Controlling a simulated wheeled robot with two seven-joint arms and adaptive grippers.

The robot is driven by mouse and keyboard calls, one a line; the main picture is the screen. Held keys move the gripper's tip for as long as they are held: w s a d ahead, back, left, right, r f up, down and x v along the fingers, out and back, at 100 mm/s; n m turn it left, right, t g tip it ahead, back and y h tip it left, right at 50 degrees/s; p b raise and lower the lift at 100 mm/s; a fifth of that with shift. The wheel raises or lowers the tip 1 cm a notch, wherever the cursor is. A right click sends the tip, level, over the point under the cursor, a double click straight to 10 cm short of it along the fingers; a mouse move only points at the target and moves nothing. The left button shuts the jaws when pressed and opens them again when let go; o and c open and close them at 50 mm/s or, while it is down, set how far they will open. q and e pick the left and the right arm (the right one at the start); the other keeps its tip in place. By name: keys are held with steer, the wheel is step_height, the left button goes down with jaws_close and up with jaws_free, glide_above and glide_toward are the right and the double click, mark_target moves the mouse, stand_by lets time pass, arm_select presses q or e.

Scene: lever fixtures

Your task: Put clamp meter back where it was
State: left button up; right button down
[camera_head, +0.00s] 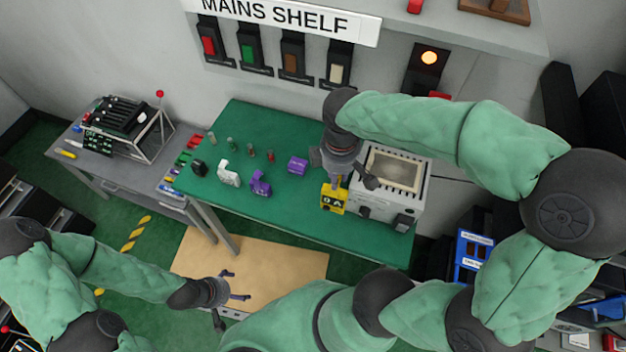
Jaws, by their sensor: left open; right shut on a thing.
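The yellow clamp meter (333,201) with dark markings on its face is at the front right of the green table top (300,225), left of a pale box-shaped instrument. My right gripper (339,182) reaches down from above and is shut on its top. Whether the meter touches the table cannot be told from this view. My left gripper (236,285) is open and empty, low in front of the table, over a tan board (290,265).
The pale instrument (392,185) stands close right of the meter. Purple blocks (260,183), a white part (228,173) and several small pegs (231,145) are on the table's left half. Lever switches (290,55) line the wall below the shelf. The front middle of the table is clear.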

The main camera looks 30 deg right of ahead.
steer(key=w+a+f+b, duration=0.1)
steer(key=w+a+f, duration=0.1)
steer(key=w+f, duration=0.6)
step_height(320, 180, down, 2)
steer(key=shift+f, duration=0.25)
steer(key=shift+f+b, duration=0.15)
steer(key=shift+b, duration=0.15)
steer(key=c, duration=1)
jaws_free()
steer(key=shift+c, duration=0.2)
